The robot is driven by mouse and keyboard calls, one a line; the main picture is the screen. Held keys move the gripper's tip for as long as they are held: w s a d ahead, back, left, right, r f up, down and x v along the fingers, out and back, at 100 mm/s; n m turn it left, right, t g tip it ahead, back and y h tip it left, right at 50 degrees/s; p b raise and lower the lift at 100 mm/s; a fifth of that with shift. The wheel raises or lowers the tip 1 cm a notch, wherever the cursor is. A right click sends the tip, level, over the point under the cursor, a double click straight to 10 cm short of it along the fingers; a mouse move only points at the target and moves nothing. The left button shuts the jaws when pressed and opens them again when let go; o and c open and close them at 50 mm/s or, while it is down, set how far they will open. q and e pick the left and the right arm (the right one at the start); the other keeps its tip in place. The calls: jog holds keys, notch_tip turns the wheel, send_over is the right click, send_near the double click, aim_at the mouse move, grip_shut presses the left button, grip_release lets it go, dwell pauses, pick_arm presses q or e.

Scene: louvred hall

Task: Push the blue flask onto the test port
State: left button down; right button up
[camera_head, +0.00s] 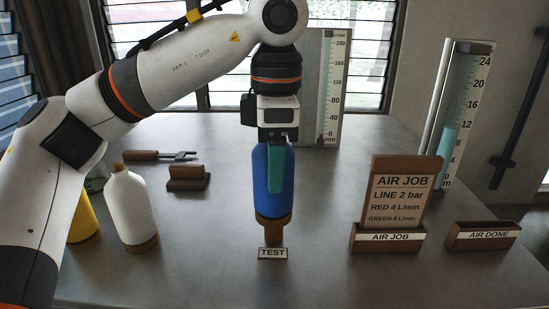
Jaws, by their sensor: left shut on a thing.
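The blue flask (262,190) is upright at the middle of the table, with a brown-gold collar at its lower end. My left gripper (276,172) comes down from above and is shut on the flask; a teal finger lies along its front. The test port (272,238) is a narrow brown post directly below the flask, behind a small TEST sign (272,254). The flask is in line with the port. I cannot tell whether it is fully seated or only touching the top. My right gripper is not in view.
A white flask (131,205) and a partly hidden yellow flask (83,220) stand at left. A wooden-handled tool (150,156) and brown block (187,178) lie behind. The AIR JOB card (398,190) and AIR DONE holder (482,236) are right. Tall gauges (330,90) (461,110) stand behind.

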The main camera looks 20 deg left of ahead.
pick_arm(q)
jog(key=shift+f, duration=0.2)
jog(key=shift+r, duration=0.1)
jog(key=shift+c, duration=2.1)
grip_release()
notch_tip(320, 180, up, 7)
jog(key=p, duration=0.6)
jog(key=shift+p, duration=0.3)
